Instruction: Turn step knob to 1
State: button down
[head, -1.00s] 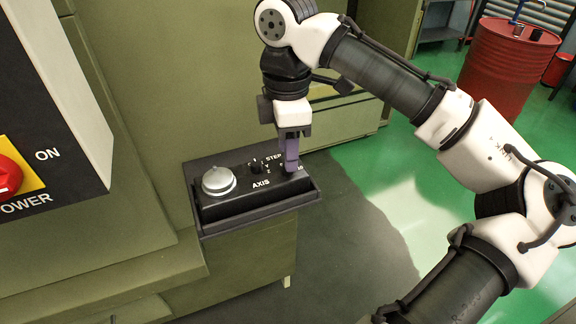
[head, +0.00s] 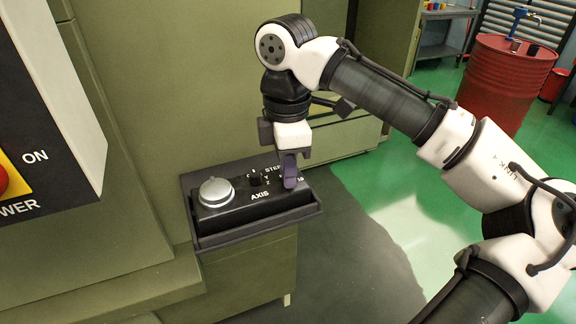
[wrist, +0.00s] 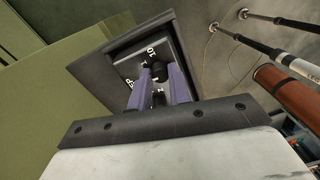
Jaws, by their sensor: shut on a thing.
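The black control box (head: 240,222) sits in a dark tray on a green cabinet ledge, marked STEP and AXIS. Its step knob is hidden behind my gripper in the head view; in the wrist view the dark step knob (wrist: 156,70) shows between the fingertips. My gripper (head: 289,182) points down at the right end of the box, its purple fingers closed on the step knob. The fingers also show in the wrist view (wrist: 157,80). White marks, including "10" and "1", show around the knob, but its pointer is not readable.
A silver dial (head: 215,191) is on the box's left, and a small black axis knob (head: 255,178) is between it and my gripper. A power panel (head: 45,110) stands at the left. A red barrel (head: 505,85) stands at the far right.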

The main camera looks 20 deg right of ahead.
jog(key=shift+m, duration=0.4)
jog(key=m+p, duration=0.3)
jog(key=m, duration=0.1)
jog(key=shift+r+p, duration=0.15)
jog(key=shift+p, duration=0.25)
jog(key=shift+m+p, duration=0.95)
jog(key=shift+m, duration=1.05)
jog(key=shift+f, duration=0.2)
jog(key=c, duration=1.3)
grip_release()
jog(key=shift+s, duration=0.1)
notch_tip(320, 180, up, 14)
jog(key=b, duration=0.1)
jog(key=shift+w+d, duration=0.2)
jog(key=shift+d, duration=0.05)
